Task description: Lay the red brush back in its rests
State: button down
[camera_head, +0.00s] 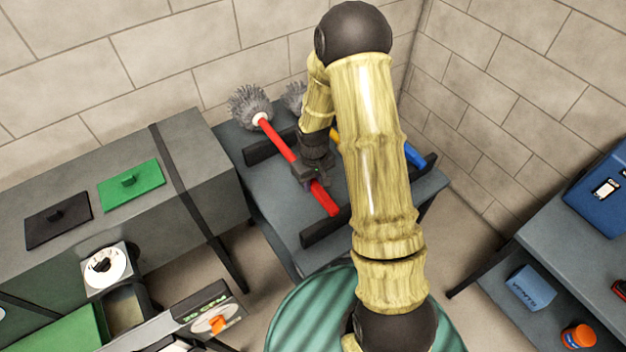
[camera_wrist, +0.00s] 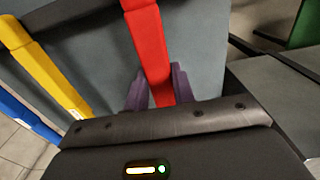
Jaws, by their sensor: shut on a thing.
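The red brush (camera_head: 277,139) has a long red handle and a grey bristle head at its far left end. In the head view it slants over the small dark table (camera_head: 271,204), which carries two black rests, a far one (camera_head: 262,152) and a near one (camera_head: 318,228). My gripper (camera_head: 310,176) is shut on the red handle. In the wrist view the handle (camera_wrist: 148,40) runs between the purple fingertips (camera_wrist: 158,92). I cannot tell whether the handle touches the rests.
A yellow handle (camera_wrist: 45,65) and a blue handle (camera_wrist: 25,120) lie beside the red one; a second grey brush head (camera_head: 294,96) shows behind. A grey duct with a green plate (camera_head: 131,185) stands left. A side bench with a blue box (camera_head: 600,190) stands right.

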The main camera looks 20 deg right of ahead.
jog(key=shift+f+b, duration=1.35)
jog(key=shift+f, duration=0.65)
jog(key=c, duration=1.1)
grip_release()
notch_tip(320, 180, up, 17)
jog(key=shift+r+b, duration=0.2)
jog(key=shift+b, duration=0.35)
jog(key=s+m+t, duration=0.1)
jog(key=s, duration=0.3)
jog(key=s+r+m, duration=0.1)
jog(key=s, duration=0.4)
jog(key=s+m+t, duration=0.1)
jog(key=s, duration=0.4)
jog(key=shift+s+r+m+t, duration=0.2)
jog(key=shift+r+m+t, duration=0.05)
jog(key=shift+m+t, duration=0.05)
